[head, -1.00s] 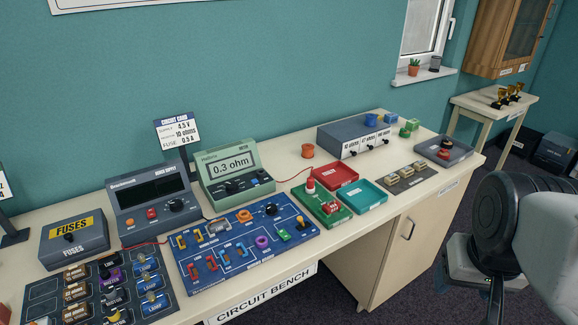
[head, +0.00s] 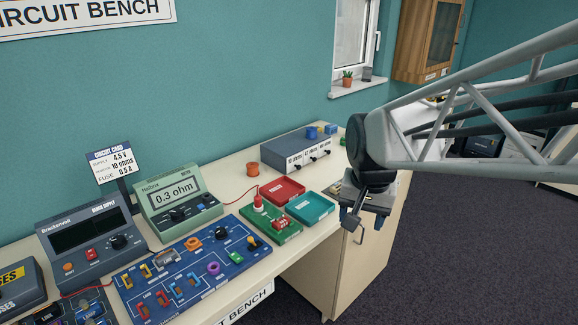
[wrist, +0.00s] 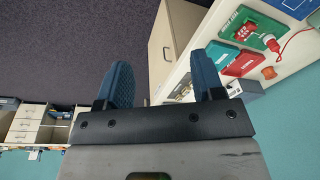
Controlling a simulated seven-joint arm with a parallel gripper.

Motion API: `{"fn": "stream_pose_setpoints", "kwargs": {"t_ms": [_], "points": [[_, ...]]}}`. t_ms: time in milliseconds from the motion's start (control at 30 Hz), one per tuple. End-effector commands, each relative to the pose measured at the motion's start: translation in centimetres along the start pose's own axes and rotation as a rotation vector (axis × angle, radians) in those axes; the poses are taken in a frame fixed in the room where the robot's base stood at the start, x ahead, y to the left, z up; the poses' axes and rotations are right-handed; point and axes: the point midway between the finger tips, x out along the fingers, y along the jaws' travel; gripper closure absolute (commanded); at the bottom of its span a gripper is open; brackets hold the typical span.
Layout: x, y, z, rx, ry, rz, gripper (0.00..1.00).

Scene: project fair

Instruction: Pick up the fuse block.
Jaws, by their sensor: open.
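My gripper (head: 352,224) is open and empty at the right front end of the bench in the head view. In the wrist view its two blue fingers (wrist: 163,80) stand apart with nothing between them. Small tan blocks on a grey mat (wrist: 183,88) show between the fingers, toward the right one, some way off; I cannot tell whether one is the fuse block. In the head view my gripper and arm hide most of that mat. A grey box marked FUSES (head: 18,287) stands at the left edge, partly cut off.
A red tray (head: 283,190) and a teal tray (head: 311,207) lie left of my gripper, beside a green board (head: 272,227). A grey resistor box (head: 290,150) stands behind them. A blue circuit board (head: 190,268) and a meter (head: 178,200) are further left. Floor is open at right.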

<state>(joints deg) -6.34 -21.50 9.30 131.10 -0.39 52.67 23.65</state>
Motion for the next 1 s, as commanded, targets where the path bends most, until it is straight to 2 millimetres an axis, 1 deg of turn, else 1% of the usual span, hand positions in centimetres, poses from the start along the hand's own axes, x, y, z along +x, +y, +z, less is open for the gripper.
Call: {"fn": "stream_pose_setpoints", "kwargs": {"t_ms": [33,200,500,667,800,1000], "points": [[0.5,-0.9,-1.0,0.017,-0.009,0.002,0.38],[2.0,-4.0,-4.0,0.092,-0.03,0.008,0.38],[5.7,-9.9,-8.7,0.222,-0.066,0.026,0.38],[8.2,-13.2,-10.8,0.291,-0.084,0.04,0.38],[10.7,-16.2,-12.4,0.352,-0.098,0.054,0.38],[14.0,-20.1,-14.1,0.43,-0.113,0.072,0.38]]}}
